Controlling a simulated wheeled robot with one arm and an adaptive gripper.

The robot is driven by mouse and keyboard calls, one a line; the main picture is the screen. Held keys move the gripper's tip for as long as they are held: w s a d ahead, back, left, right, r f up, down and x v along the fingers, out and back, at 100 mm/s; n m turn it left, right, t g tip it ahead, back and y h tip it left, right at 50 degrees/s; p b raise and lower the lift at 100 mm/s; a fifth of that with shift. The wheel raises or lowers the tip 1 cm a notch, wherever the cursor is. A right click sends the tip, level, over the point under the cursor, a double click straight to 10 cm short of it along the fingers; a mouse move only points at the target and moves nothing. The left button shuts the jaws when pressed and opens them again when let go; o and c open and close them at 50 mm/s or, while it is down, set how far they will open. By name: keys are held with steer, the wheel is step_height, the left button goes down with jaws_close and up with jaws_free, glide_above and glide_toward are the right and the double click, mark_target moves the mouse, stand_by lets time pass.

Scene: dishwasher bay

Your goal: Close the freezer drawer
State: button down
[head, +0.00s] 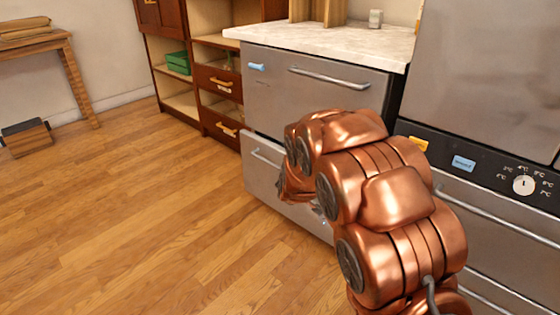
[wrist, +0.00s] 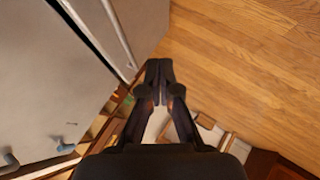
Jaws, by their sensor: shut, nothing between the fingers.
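The grey under-counter unit (head: 310,95) stands in the middle of the head view, with a drawer front above and a lower drawer front (head: 262,178) below. The lower front has a bar handle (head: 265,158), and my copper arm hides its right part. Another grey appliance at right has a temperature dial (head: 523,185) and a drawer front with a long handle (head: 490,213). I cannot tell which is the freezer drawer or how far any is out. My gripper (wrist: 160,66) is shut and empty, beside grey fronts (wrist: 110,25) in the wrist view; contact is unclear.
A pale worktop (head: 330,40) tops the middle unit. A brown cabinet (head: 190,70) with open shelves and a green box (head: 178,63) stands left of it. A wooden table (head: 45,45) and a box (head: 27,137) are far left. The wooden floor (head: 130,220) is clear.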

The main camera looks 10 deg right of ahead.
mark_target(278, 166)
steer(key=w+d+f+n+t+b, duration=0.1)
steer(key=w+f+n+t+b, duration=0.1)
steer(key=w, duration=0.7)
steer(key=w+f+n+t+h+b, duration=0.1)
steer(key=w+f+n+t+b, duration=0.1)
steer(key=w, duration=0.7)
steer(key=w+d+f+n+t+b, duration=0.1)
steer(key=w+f+n+t+b, duration=0.1)
steer(key=w, duration=0.6)
steer(key=shift+w+d+n+t+h+b, duration=0.15)
steer(key=shift+w+n+t+h+b, duration=0.15)
steer(key=shift+t, duration=0.4)
steer(key=shift+w+d+n+t+h+b, duration=0.1)
steer(key=shift+d+n+t+b, duration=0.2)
steer(key=shift+t, duration=0.4)
steer(key=shift+w+d+r+b, duration=0.15)
steer(key=shift+w+d+b, duration=0.2)
steer(key=shift+w+d, duration=0.1)
steer(key=shift+w, duration=0.1)
